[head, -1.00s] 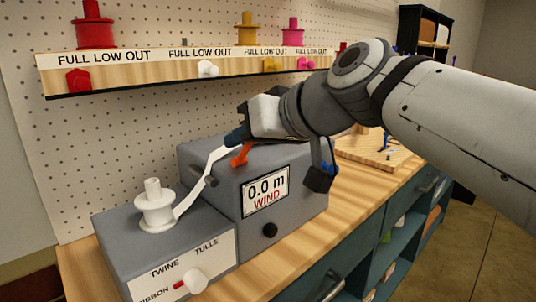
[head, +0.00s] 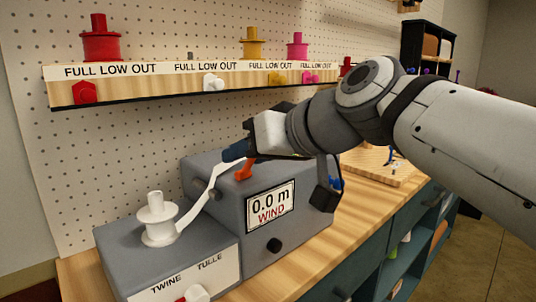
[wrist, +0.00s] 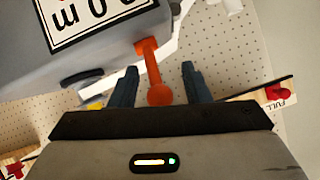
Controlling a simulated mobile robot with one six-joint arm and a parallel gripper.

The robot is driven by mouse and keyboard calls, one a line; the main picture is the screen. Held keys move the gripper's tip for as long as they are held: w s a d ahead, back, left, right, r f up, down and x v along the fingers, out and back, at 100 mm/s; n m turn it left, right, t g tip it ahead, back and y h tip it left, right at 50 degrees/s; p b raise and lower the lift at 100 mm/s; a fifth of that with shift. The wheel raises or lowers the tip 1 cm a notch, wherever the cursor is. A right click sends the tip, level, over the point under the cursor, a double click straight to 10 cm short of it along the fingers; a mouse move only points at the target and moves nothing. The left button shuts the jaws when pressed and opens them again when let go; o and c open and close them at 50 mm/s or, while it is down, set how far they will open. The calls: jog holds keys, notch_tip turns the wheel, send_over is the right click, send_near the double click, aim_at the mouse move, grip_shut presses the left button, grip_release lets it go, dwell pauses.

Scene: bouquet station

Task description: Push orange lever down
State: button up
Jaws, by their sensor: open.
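The orange lever (head: 244,168) stands on top of the grey winding machine (head: 228,208), tilted. In the wrist view the orange lever (wrist: 152,75) shows its round knob between the two fingers of my gripper (wrist: 158,88), with gaps on both sides. My gripper (head: 236,151) is open, above the machine's top beside the lever. The machine's display reads "0.0 m WIND". A white ribbon runs from a white spool (head: 158,220) up to the machine. In the head view the gripper partly hides the top of the machine.
A shelf (head: 190,80) with red, yellow and pink spools runs along the pegboard behind. A wooden board (head: 375,165) lies behind my arm at the right.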

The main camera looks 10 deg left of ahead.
jog(key=shift+r, duration=0.1)
notch_tip(320, 180, up, 10)
jog(key=p, duration=0.3)
